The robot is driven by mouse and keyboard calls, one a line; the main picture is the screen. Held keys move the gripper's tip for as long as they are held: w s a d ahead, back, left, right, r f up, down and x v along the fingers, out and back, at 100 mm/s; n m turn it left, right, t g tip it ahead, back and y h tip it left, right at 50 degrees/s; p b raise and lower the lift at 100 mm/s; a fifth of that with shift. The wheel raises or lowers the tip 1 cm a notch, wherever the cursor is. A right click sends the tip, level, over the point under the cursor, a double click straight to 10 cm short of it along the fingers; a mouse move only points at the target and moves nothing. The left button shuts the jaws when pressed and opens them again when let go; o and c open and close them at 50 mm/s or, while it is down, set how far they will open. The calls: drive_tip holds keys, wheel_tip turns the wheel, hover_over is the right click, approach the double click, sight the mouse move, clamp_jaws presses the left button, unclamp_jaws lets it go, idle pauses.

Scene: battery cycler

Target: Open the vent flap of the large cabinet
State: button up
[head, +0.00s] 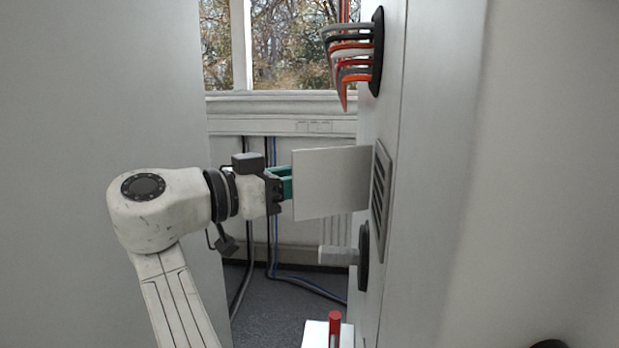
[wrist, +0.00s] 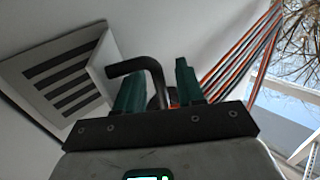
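The large cabinet (head: 430,150) stands on the right in the head view. Its slotted vent (head: 381,190) is on the side face, and the pale flat flap (head: 333,183) stands out from that face to the left, swung open. In the wrist view the dark-slotted vent (wrist: 62,78) is at upper left. My gripper (head: 284,183) is at the flap's outer left edge; the flap hides part of its green fingers. In the wrist view my gripper (wrist: 160,85) has its fingers apart, with no flap between them. Contact with the flap cannot be told.
Red, grey and black cables (head: 350,55) leave the cabinet above the vent. A grey cylinder (head: 338,256) on a black round base juts out below. A dark bent bar (wrist: 140,68) shows beyond my fingers. A grey wall (head: 90,80) stands left; floor cables (head: 300,283) lie behind.

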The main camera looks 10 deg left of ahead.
drive_tip(key=v, duration=0.8)
drive_tip(key=shift+s+a, duration=0.25)
drive_tip(key=shift+s, duration=0.1)
